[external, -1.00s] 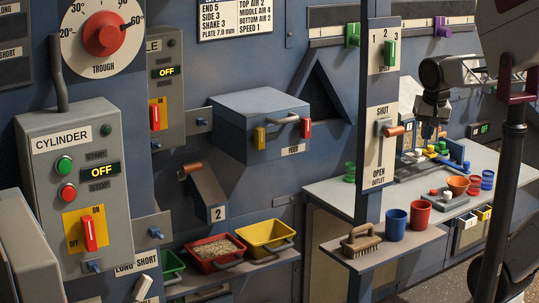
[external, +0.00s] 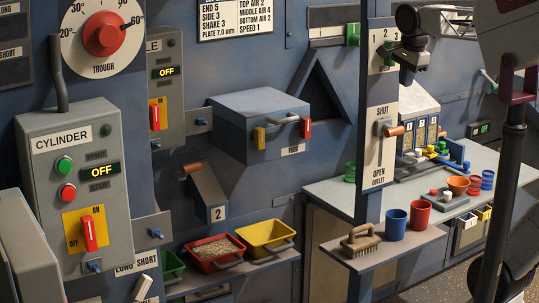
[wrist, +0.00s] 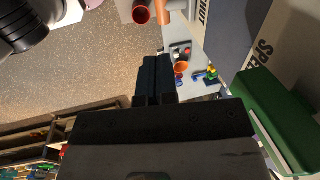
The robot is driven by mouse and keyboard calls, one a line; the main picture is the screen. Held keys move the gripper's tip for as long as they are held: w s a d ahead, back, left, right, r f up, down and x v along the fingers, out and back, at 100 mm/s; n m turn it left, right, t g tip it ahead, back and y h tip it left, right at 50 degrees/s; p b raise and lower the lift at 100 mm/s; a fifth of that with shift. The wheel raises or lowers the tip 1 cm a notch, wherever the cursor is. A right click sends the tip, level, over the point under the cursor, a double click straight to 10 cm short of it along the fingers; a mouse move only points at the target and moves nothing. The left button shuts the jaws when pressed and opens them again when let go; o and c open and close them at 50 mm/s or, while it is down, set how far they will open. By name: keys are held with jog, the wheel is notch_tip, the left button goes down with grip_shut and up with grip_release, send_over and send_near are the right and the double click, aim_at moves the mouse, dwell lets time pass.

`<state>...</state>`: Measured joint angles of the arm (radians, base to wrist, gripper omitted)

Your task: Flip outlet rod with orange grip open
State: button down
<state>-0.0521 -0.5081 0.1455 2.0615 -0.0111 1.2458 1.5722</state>
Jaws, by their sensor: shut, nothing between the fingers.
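The outlet rod has an orange grip (external: 393,131) that sticks out from a slotted white panel (external: 379,160) marked SHUT at the top and OPEN OUTLET at the bottom. The grip stands near the SHUT end of the slot. In the wrist view an orange cylinder (wrist: 163,9), which looks like this grip, shows at the top edge beyond the fingers. My gripper (external: 406,78) is above the grip, in front of the upper panel, and apart from the grip. In the wrist view its fingers (wrist: 154,62) are together with nothing between them.
A green slider handle (wrist: 275,115) is close at the right of the wrist view. Below the grip, a shelf holds a blue cup (external: 395,225), a red cup (external: 420,217) and a brush (external: 361,240). A table (external: 335,196) with small parts stands behind.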

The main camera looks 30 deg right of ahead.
aim_at(396, 129)
jog(key=shift+w+r+m, duration=0.2)
jog(key=shift+r+m, duration=0.1)
jog(key=shift+r, duration=0.1)
jog(key=shift+f, duration=0.1)
jog(key=w+f, duration=0.1)
jog(key=f, duration=0.8)
jog(key=w+f, duration=0.1)
jog(key=f, duration=0.3)
jog(key=shift+w+f, duration=0.25)
jog(key=shift+w, duration=0.1)
notch_tip(396, 129, down, 11)
dwell(0.5)
jog(key=shift+s, duration=0.1)
notch_tip(396, 129, up, 14)
jog(key=s, duration=0.2)
jog(key=shift+s+r, duration=0.2)
jog(key=shift+s, duration=0.05)
dwell(0.5)
